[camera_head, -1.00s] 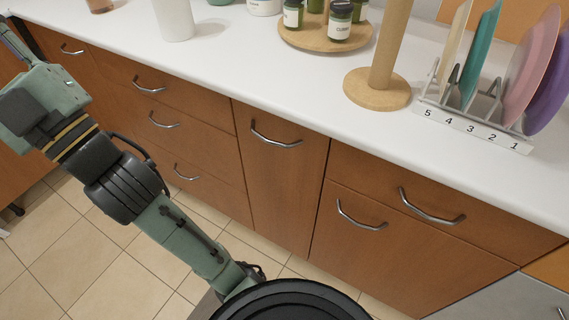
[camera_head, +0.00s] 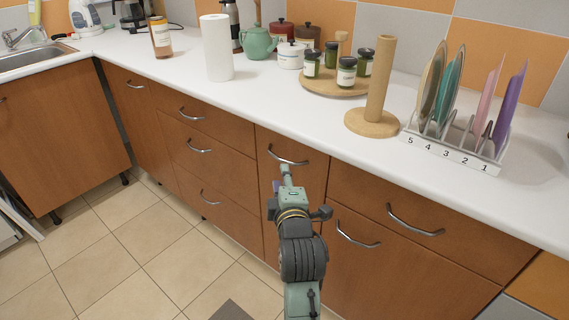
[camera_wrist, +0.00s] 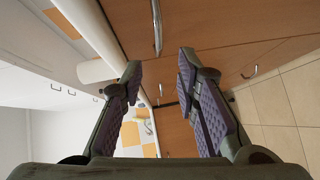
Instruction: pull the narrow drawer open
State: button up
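The narrow drawer (camera_head: 311,180) is a tall brown wooden front between a stack of wider drawers and a wider cabinet. Its curved metal handle (camera_head: 287,155) is near the top, and the front looks closed. My gripper (camera_head: 286,172) is in front of this drawer, close to the handle; my arm hides much of the lower front. In the wrist view my gripper (camera_wrist: 160,78) is open, with purple-padded fingers apart and nothing held. A metal handle (camera_wrist: 156,28) shows just above and between the fingertips there; I cannot tell if it touches them.
The white counter (camera_head: 230,92) above holds a wooden post (camera_head: 380,80), a round tray of jars (camera_head: 325,86) and a plate rack (camera_head: 455,148). Other handles (camera_head: 357,236) stick out from neighbouring fronts. The tiled floor (camera_head: 150,265) at left is clear.

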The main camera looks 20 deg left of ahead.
aim_at(279, 160)
jog(key=p+x, duration=0.2)
jog(key=x, duration=0.8)
jog(key=shift+a, duration=0.15)
jog(key=shift+c, duration=0.4)
grip_shut()
